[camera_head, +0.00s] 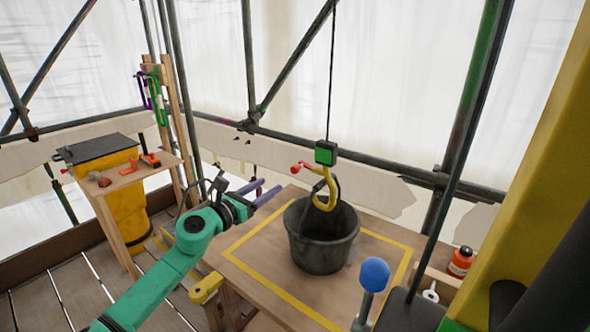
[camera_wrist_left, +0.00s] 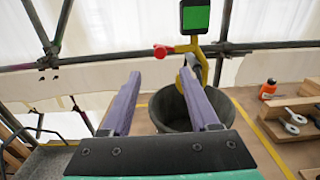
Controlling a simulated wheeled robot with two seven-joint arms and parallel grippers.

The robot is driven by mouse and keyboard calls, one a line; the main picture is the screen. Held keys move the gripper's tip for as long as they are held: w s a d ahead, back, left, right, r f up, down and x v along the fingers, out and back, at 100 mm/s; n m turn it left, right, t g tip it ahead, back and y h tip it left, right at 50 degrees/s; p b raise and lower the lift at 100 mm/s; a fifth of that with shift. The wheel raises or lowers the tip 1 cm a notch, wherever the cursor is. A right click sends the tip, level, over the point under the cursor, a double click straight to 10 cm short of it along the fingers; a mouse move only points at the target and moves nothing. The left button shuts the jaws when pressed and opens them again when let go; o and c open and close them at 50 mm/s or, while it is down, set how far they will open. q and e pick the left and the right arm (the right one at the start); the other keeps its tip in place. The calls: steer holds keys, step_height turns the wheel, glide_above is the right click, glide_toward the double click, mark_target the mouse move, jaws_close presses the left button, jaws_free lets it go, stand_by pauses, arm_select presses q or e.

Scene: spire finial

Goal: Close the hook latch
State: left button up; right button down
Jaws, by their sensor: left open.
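A yellow hook (camera_head: 329,192) hangs from a green-faced block (camera_head: 326,152) on a cable, over a dark bucket (camera_head: 322,250). A red-tipped latch lever (camera_head: 300,167) sticks out to the left of the hook. I cannot tell whether the latch is open or closed. My left gripper (camera_head: 265,190) is open and empty, left of the hook and apart from it. In the left wrist view, the hook (camera_wrist_left: 196,50) and red lever (camera_wrist_left: 162,51) stand beyond and above the purple fingers (camera_wrist_left: 159,80). The right finger hides part of the hook's lower end. My right gripper is not in view.
The bucket stands on a wooden table (camera_head: 245,262) inside a yellow outline. A blue-knobbed lever (camera_head: 374,274) rises at the front right. An orange bottle (camera_head: 460,262) is at the right. Scaffold poles (camera_head: 376,167) cross behind. A side shelf (camera_head: 125,177) holds small tools at the left.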

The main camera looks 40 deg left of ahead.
mark_target(293, 170)
arm_select(q)
steer(key=w, duration=0.4)
steer(key=w+a+p, duration=0.1)
steer(key=w, duration=0.7)
steer(key=shift+a+r, duration=0.1)
steer(key=shift+a, duration=0.1)
steer(key=shift+w, duration=0.7)
steer(key=shift+s, duration=0.1)
jaws_close()
